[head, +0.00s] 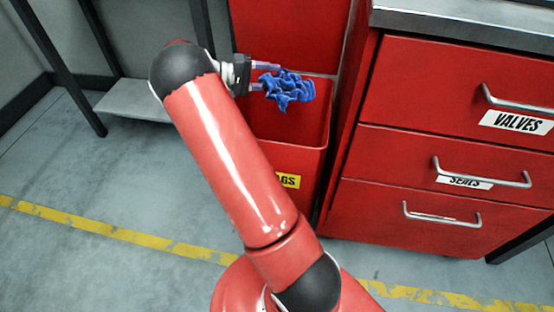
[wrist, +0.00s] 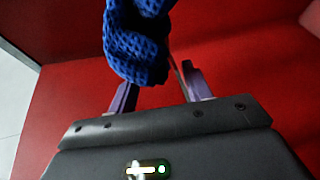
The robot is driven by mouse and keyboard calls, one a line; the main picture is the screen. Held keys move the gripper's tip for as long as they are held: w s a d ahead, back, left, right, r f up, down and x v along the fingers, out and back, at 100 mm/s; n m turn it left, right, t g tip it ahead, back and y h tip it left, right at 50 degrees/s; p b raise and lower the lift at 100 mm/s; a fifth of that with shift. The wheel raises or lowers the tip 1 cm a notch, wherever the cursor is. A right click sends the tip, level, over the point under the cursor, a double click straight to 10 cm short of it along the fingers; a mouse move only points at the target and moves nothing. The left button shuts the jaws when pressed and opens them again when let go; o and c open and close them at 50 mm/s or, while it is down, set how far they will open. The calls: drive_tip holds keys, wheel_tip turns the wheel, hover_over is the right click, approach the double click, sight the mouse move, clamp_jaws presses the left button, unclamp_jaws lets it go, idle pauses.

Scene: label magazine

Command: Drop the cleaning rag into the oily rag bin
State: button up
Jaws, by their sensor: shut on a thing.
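The cleaning rag (head: 288,91) is blue and crumpled, with a waffle weave that shows in the wrist view (wrist: 135,48). My gripper (head: 268,77) is shut on it; its purple fingers also show in the wrist view (wrist: 160,85). The oily rag bin (head: 318,160) is red and open-topped, with a yellow label partly hidden by my arm, ending in "AGS". In the head view the rag appears over the bin's opening. Its exact height above the rim is hard to tell. Red surfaces fill the wrist view behind the rag.
A red drawer cabinet (head: 400,100) with labels "VALVES" and "SEALS" stands right of the bin, under a grey top (head: 470,22). A grey shelf with dark legs (head: 140,98) is at left. Open floor with a yellow line (head: 120,234) lies in front.

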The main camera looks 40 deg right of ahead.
wheel_tip(320, 180, down, 5)
drive_tip(key=shift+f+b, duration=0.1)
drive_tip(key=shift+b, duration=1.15)
drive_tip(key=o, duration=1)
wheel_tip(320, 180, up, 20)
drive_tip(key=shift+r+p, duration=0.1)
drive_tip(key=shift+p, duration=0.75)
